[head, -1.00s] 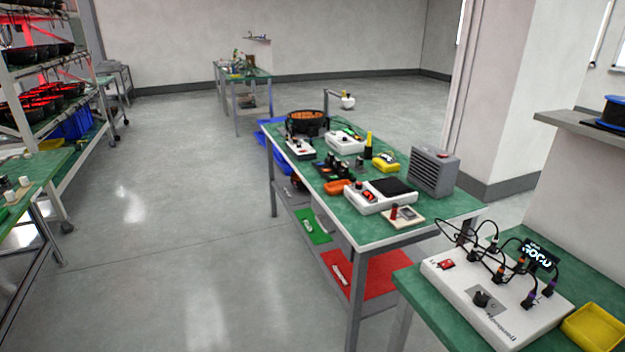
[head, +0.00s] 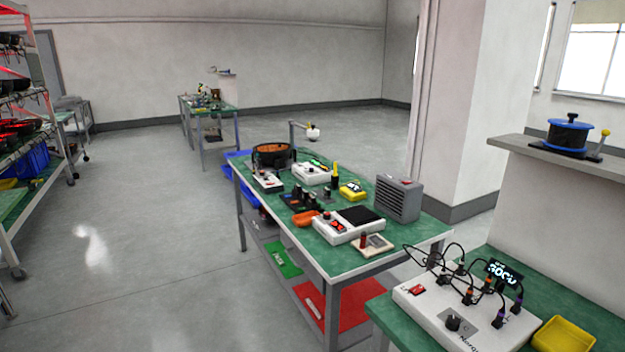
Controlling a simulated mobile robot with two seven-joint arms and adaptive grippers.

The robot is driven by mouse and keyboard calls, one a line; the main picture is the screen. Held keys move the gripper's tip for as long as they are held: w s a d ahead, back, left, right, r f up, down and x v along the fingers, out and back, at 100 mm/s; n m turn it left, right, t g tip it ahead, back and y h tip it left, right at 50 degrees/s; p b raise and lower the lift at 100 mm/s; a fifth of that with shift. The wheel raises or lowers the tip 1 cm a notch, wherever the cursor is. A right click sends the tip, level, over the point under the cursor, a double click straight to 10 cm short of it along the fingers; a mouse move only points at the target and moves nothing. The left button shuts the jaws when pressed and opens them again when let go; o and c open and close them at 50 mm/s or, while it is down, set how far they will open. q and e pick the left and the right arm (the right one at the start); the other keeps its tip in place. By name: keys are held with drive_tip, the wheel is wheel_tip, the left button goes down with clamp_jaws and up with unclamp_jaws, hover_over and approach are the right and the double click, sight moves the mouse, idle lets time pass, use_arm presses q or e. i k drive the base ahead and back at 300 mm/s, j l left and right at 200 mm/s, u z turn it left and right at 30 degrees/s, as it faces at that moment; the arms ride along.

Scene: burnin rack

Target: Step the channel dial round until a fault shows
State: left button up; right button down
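A white channel box (head: 432,310) sits on a green-topped bench at the lower right. Its black channel dial (head: 453,323) is on the near part of the top, on a grey plate. A red switch (head: 417,289) is at its left. Several black leads with coloured plugs run into the back and right of the box. A small dark display (head: 504,272) with lit white characters stands behind it; the characters are too small to read surely. Neither of my grippers is in view.
A green-topped table (head: 345,261) with several devices, a grey heater-like box (head: 398,199) and lower trays stands in the middle. A yellow tray (head: 563,336) is right of the channel box. A shelf (head: 520,147) holds a blue-rimmed spool (head: 569,134). Open floor (head: 150,230) lies left.

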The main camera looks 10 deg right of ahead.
sight(452, 323)
drive_tip(key=z, duration=1.35)
